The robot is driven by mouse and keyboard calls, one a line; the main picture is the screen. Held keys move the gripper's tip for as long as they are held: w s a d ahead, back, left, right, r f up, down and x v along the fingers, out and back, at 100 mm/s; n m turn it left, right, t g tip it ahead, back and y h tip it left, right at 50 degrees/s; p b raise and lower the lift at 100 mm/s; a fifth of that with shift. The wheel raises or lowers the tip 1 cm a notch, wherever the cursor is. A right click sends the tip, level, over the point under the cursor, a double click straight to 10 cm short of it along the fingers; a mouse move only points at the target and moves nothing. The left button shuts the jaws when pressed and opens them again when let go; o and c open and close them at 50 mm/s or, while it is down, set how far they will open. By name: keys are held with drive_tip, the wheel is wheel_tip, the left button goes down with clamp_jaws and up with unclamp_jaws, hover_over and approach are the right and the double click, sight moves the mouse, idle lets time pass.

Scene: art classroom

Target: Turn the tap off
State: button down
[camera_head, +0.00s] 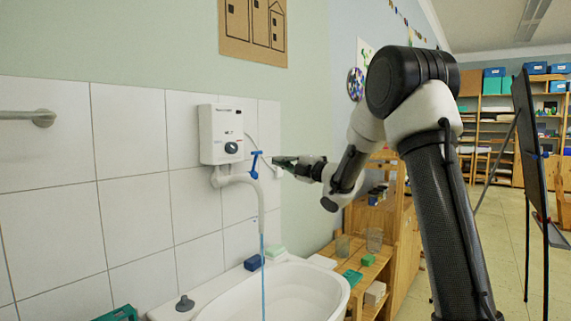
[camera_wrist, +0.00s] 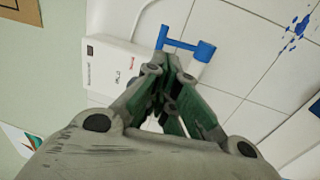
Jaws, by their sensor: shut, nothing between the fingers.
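The tap handle (camera_head: 255,164) is a blue lever on the white pipe under the white water heater (camera_head: 221,134). It also shows in the wrist view (camera_wrist: 190,45) as a blue bar with an end post. A thin blue stream of water (camera_head: 262,275) runs from the spout into the white basin (camera_head: 295,292). My gripper (camera_head: 276,160) is shut and empty, just to the right of the blue handle. In the wrist view its green fingertips (camera_wrist: 168,58) are close to the handle's left end; I cannot tell whether they touch it.
White tiles cover the wall behind. A wooden shelf (camera_head: 365,262) with glasses stands right of the basin, below my arm. A black easel (camera_head: 527,150) stands at the right.

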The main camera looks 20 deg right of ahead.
sight(255, 153)
drive_tip(key=x, duration=0.9)
drive_tip(key=shift+w+a, duration=0.15)
drive_tip(key=shift+w, duration=0.05)
drive_tip(key=shift+r, duration=0.1)
drive_tip(key=shift+w+a+r, duration=0.2)
drive_tip(key=shift+w+a+r+g+h, duration=0.25)
drive_tip(key=shift+w+a+r, duration=0.15)
drive_tip(key=shift+w, duration=0.2)
drive_tip(key=shift+w+a+r+g+h, duration=0.25)
drive_tip(key=shift+w+a, duration=0.1)
drive_tip(key=shift+w, duration=0.25)
